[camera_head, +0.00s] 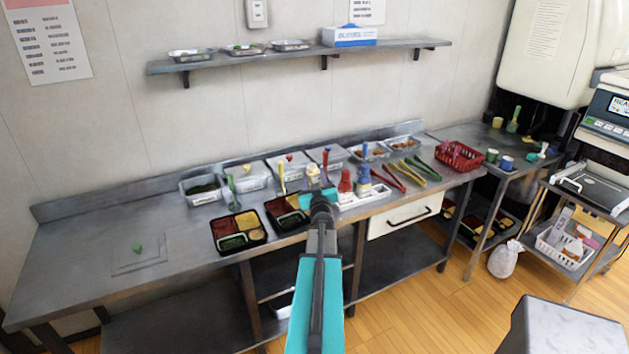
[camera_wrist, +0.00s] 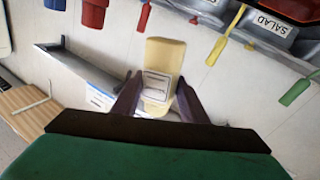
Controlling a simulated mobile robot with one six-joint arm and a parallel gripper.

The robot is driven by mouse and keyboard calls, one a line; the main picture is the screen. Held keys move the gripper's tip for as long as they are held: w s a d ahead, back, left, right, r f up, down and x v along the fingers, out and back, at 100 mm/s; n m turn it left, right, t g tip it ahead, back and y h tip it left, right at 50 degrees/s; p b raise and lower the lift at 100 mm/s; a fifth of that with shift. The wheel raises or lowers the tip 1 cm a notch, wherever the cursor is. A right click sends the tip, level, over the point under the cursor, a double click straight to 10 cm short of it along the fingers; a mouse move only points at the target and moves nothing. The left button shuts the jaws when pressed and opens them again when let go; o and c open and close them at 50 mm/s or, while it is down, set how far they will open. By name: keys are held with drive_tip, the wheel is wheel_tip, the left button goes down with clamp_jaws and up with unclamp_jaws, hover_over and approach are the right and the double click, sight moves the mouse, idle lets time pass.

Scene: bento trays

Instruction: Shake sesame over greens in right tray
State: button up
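My gripper (camera_wrist: 158,92) has its two dark fingers against the sides of a cream shaker (camera_wrist: 166,56) with a white label; it looks shut on it. In the head view the shaker (camera_head: 313,174) stands out just beyond my gripper (camera_head: 318,190), above the counter's back half. The right tray (camera_head: 270,208) is a black bento tray just left of my gripper, with a red part and greens (camera_head: 292,218) at its front. The left tray (camera_head: 215,236) beside it holds red, yellow and green food. I cannot tell whether sesame lies on the greens.
A white holder (camera_head: 372,196) with a red bottle (camera_head: 345,182) and a blue bottle (camera_head: 364,180) stands right of my gripper. Tongs (camera_head: 422,168) and a red basket (camera_head: 459,156) lie farther right. Food containers line the back. The counter's left side (camera_head: 90,262) is mostly clear.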

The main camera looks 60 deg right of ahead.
drive_tip(key=shift+f+n+t+h+b, duration=0.1)
drive_tip(key=shift+n+t+h+b, duration=0.25)
drive_tip(key=shift+n+b, duration=1.8)
drive_tip(key=shift+w+a+n+t+b, duration=0.1)
drive_tip(key=shift+n+t+b, duration=0.8)
drive_tip(key=shift+b, duration=1.4)
drive_tip(key=shift+n, duration=0.45)
drive_tip(key=shift+n+t+b, duration=0.85)
drive_tip(key=shift+n+b, duration=0.8)
drive_tip(key=shift+n, duration=0.35)
drive_tip(key=n+y+b, duration=0.1)
drive_tip(key=n, duration=0.1)
drive_tip(key=n+t+b, duration=0.1)
drive_tip(key=n, duration=0.1)
drive_tip(key=shift+w+a+t+y, duration=0.1)
drive_tip(key=shift+a+t+y, duration=0.05)
drive_tip(key=shift+t+y, duration=0.2)
drive_tip(key=w+a+f+n+t+y+b, duration=0.1)
drive_tip(key=n+y+b, duration=0.3)
drive_tip(key=n, duration=0.6)
drive_tip(key=w+a+f+n+t+y+b, duration=0.1)
drive_tip(key=w+a+f+n+y+b, duration=0.2)
drive_tip(key=n+b, duration=0.3)
drive_tip(key=shift+a+f+n+y+b, duration=0.25)
drive_tip(key=shift+a+n+y, duration=0.45)
drive_tip(key=shift+n, duration=1.4)
